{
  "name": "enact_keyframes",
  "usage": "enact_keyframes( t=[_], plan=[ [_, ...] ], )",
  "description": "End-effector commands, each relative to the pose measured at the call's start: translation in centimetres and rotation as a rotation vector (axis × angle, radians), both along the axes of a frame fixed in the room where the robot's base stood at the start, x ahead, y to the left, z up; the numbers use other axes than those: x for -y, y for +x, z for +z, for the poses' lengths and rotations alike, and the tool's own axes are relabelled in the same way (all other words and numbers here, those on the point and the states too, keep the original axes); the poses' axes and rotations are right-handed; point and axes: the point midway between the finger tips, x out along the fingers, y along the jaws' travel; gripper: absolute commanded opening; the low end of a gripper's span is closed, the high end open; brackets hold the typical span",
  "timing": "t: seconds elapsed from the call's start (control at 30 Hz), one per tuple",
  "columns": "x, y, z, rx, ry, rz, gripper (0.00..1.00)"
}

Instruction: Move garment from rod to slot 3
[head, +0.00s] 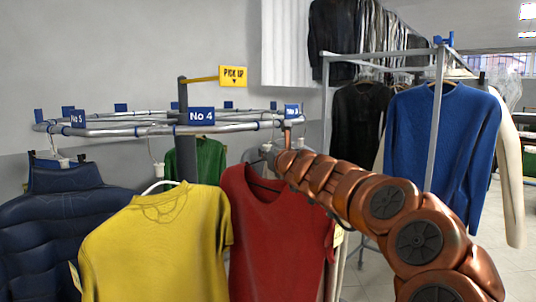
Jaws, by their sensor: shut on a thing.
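A red T-shirt (278,238) hangs just right of the yellow one, below the front right of the round conveyor rail (150,127). My gripper (282,160) is at the shirt's neck, just under a blue slot sign (292,111) whose number is hard to read. It is shut on the red shirt's hanger; the fingertips and hook are mostly hidden by my arm. I cannot tell whether the hook touches the rail. A blue sweater (442,135) and a black garment (361,126) hang on the grey rack (383,55) at right.
Slot sign No 4 (201,116) has a yellow T-shirt (158,243) below it. A navy padded jacket (60,230) hangs at left near sign No 5 (77,118). A green garment (208,160) hangs behind. A yellow pick-up sign (233,75) stands above the rail.

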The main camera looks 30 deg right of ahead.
Motion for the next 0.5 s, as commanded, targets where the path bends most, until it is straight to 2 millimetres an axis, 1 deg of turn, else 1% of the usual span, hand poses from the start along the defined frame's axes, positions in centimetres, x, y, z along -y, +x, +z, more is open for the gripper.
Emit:
enact_keyframes(
  t=[0.5],
  plan=[
    [0.0, 0.0, -1.7, 0.002, 0.0, 0.001, 0.0]
  ],
)
